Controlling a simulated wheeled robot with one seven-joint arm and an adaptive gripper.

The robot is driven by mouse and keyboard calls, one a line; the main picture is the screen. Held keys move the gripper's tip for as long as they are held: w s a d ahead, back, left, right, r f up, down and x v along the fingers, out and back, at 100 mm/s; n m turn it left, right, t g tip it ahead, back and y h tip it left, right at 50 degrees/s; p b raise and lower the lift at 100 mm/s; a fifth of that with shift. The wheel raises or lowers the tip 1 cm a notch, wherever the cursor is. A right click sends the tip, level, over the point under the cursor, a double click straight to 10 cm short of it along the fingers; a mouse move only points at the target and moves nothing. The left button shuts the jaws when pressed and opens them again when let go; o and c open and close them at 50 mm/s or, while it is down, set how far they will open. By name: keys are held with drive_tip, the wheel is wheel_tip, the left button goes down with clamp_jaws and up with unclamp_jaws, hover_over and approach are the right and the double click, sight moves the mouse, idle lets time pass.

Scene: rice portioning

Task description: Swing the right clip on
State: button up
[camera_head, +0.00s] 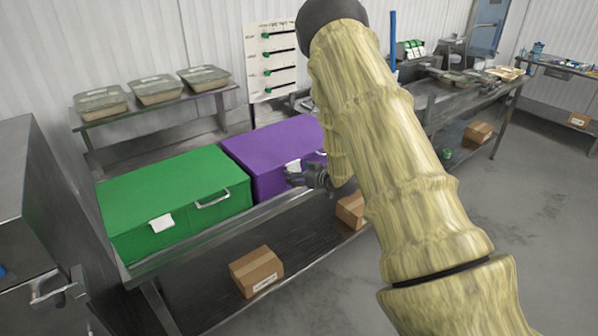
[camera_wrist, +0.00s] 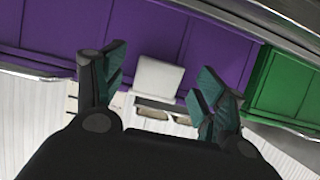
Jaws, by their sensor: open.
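A purple box (camera_head: 262,151) with a closed lid stands on the metal table, just right of a green box (camera_head: 168,192). In the wrist view the white clip (camera_wrist: 157,79) lies between my two spread fingers, against the purple wall. My gripper is open, and I cannot tell whether a finger touches the clip. The purple box's right end is hidden behind my arm. The green box has a white clip (camera_head: 161,222) and a metal handle (camera_head: 212,199) on its front.
The metal table edge (camera_head: 190,253) runs along the boxes' fronts. A cardboard box (camera_head: 257,271) and another (camera_head: 351,210) sit on the lower shelf. Lidded trays (camera_head: 157,88) stand on a raised shelf behind. A white board (camera_head: 270,62) stands behind the purple box.

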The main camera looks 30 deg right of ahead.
drive_tip(key=shift+w+f, duration=0.2)
drive_tip(key=shift+w, duration=0.2)
drive_tip(key=c, duration=1)
drive_tip(key=shift+f+t+b, duration=0.35)
drive_tip(key=shift+t+b, duration=0.05)
drive_tip(key=shift+b, duration=0.65)
drive_tip(key=b, duration=0.1)
drive_tip(key=t+b, duration=0.1)
drive_tip(key=b, duration=0.1)
drive_tip(key=shift+w+f, duration=0.1)
drive_tip(key=shift+w, duration=0.15)
drive_tip(key=shift+t+b, duration=0.3)
drive_tip(key=shift+t, duration=0.1)
drive_tip(key=shift+w, duration=0.1)
drive_tip(key=shift+r, duration=0.2)
